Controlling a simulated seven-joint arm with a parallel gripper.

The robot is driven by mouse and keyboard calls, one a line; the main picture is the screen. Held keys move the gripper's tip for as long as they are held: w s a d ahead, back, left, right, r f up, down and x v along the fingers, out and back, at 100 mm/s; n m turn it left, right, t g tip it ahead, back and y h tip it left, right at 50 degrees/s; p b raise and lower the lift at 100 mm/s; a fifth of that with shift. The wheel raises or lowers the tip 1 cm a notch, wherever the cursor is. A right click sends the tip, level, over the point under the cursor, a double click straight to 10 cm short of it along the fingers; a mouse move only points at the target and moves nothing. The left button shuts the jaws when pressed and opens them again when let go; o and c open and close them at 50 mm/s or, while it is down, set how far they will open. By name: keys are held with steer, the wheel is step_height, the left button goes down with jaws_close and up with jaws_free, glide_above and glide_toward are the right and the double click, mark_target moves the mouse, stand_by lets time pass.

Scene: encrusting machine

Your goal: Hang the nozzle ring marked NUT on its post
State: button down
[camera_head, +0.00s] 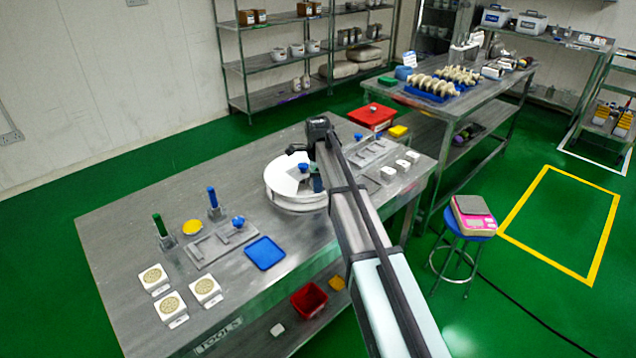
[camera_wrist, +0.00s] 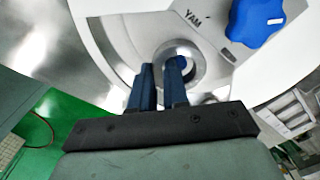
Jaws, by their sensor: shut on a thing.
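In the wrist view, my gripper (camera_wrist: 160,80) has its two dark blue fingers close together at a small grey metal ring (camera_wrist: 199,66), with one fingertip inside the ring's opening. The ring lies against a pale plate (camera_wrist: 215,50) lettered YAM, which carries a blue knob (camera_wrist: 255,20). In the head view, my gripper (camera_head: 316,183) is at the right side of a round white drum (camera_head: 290,200), and my arm hides part of it. I cannot read NUT anywhere. I cannot tell which post belongs to that ring.
A green upright (camera_head: 157,225) and a blue upright (camera_head: 212,197) stand on the left of the steel table (camera_head: 120,215). Near them are a blue tray (camera_head: 265,253) and white blocks with round discs (camera_head: 153,279). More white blocks (camera_head: 402,165) and a red container (camera_head: 372,115) are at right.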

steer(key=shift+s+f, duration=0.25)
steer(key=shift+f, duration=0.45)
steer(key=shift+s+f, duration=0.2)
steer(key=shift+f, duration=0.5)
steer(key=c, duration=1)
jaws_free()
steer(key=shift+c, duration=0.2)
steer(key=shift+w+a+f, duration=0.15)
steer(key=shift+w+f, duration=0.15)
steer(key=shift+w, duration=0.1)
steer(key=shift+c, duration=1.2)
steer(key=shift+r, duration=0.15)
steer(key=shift+w+r, duration=0.15)
steer(key=shift+r, duration=0.15)
steer(key=shift+o, duration=0.9)
steer(key=shift+r, duration=0.25)
steer(key=shift+w+r, duration=0.1)
steer(key=shift+r, duration=0.65)
steer(key=shift+o, duration=0.6)
steer(key=shift+r, duration=2.7)
